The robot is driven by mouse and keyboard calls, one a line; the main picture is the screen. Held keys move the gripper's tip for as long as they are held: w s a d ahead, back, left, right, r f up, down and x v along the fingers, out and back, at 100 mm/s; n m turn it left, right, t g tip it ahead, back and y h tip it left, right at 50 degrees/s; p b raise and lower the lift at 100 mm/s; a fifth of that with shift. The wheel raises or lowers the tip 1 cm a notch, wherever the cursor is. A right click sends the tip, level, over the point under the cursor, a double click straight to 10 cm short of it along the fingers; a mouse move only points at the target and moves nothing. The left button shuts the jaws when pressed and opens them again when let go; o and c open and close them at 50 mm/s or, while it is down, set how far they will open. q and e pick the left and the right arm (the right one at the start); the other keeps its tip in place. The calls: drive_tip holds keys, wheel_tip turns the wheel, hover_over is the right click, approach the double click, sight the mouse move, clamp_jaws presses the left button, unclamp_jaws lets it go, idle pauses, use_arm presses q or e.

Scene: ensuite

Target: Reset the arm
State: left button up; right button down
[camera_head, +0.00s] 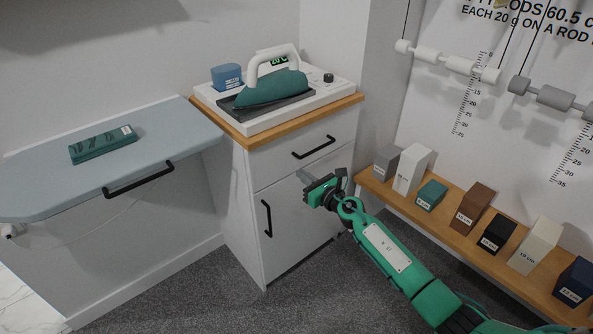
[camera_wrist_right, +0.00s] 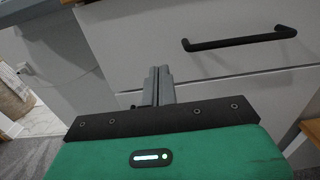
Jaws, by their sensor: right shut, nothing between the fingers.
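My right gripper (camera_head: 304,177) is shut and empty in front of the white cabinet (camera_head: 250,205), on a green arm that comes in from the lower right. In the right wrist view its two grey fingers (camera_wrist_right: 158,86) lie together, with the cabinet's drawer front and black drawer handle (camera_wrist_right: 240,39) beyond them. I cannot tell whether the fingertips touch the cabinet. The left gripper is not in view.
A green iron (camera_head: 270,88) and a blue block (camera_head: 227,77) stand on the cabinet. A fold-out ironing board (camera_head: 60,170) with a green packet (camera_head: 103,144) is at left. A wooden shelf (camera_head: 440,227) with several labelled blocks is at right. Hanging rods (camera_head: 445,61) are above it.

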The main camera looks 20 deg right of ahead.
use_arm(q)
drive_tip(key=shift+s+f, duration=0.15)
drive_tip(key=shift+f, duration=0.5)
use_arm(e)
drive_tip(key=v, duration=0.6)
drive_tip(key=shift+r, duration=0.15)
